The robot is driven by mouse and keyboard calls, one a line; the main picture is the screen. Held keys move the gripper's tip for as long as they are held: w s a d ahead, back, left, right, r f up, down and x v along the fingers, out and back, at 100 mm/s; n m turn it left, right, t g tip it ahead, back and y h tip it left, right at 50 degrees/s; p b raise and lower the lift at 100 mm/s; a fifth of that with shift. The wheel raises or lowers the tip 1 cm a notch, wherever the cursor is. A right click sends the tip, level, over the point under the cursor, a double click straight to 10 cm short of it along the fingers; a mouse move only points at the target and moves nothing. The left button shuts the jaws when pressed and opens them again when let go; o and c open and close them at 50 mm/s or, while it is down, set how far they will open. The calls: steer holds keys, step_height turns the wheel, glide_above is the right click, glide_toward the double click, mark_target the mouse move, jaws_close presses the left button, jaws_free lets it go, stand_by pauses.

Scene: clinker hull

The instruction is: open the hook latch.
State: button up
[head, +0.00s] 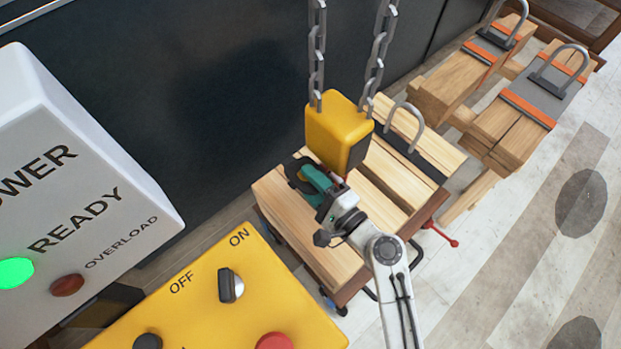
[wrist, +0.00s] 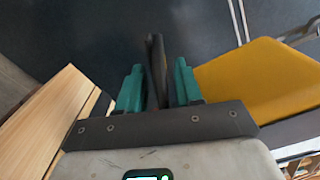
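A yellow hoist block (head: 333,130) hangs on two chains over a wooden cart. A dark curved piece (head: 294,170), apparently the hook, shows at its lower left, partly hidden by my gripper (head: 312,182). I cannot make out the latch separately in the head view. In the wrist view my gripper (wrist: 158,72) has its two teal fingers apart, one on each side of a narrow dark upright piece (wrist: 156,65). A gap shows between this piece and the right finger; the left finger is very close to it. I cannot tell whether it is latch or hook.
The yellow block (wrist: 260,80) is close on the right in the wrist view. Wooden planks (head: 385,190) lie below the gripper. A yellow switch panel (head: 195,310) and a white status box (head: 90,150) stand at the left. Bundled timber (head: 500,130) lies at the right.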

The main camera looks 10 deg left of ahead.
steer(key=b+v, duration=0.2)
steer(key=v, duration=0.8)
steer(key=shift+s+d, duration=0.25)
steer(key=shift+d, duration=0.05)
steer(key=s+d+f+n+g+h, duration=0.6)
steer(key=s+d+f+n+h, duration=0.15)
steer(key=d+f+n, duration=0.2)
steer(key=s+d+n+g+h, duration=0.1)
steer(key=s+d+g+h, duration=0.1)
steer(key=s+d, duration=0.3)
steer(key=s+d+r+n+g+h, duration=0.1)
steer(key=s+d+h, duration=0.4)
steer(key=d, duration=0.5)
steer(key=shift+s+d+r+g, duration=0.25)
steer(key=shift+r+g, duration=0.05)
steer(key=shift+g, duration=0.2)
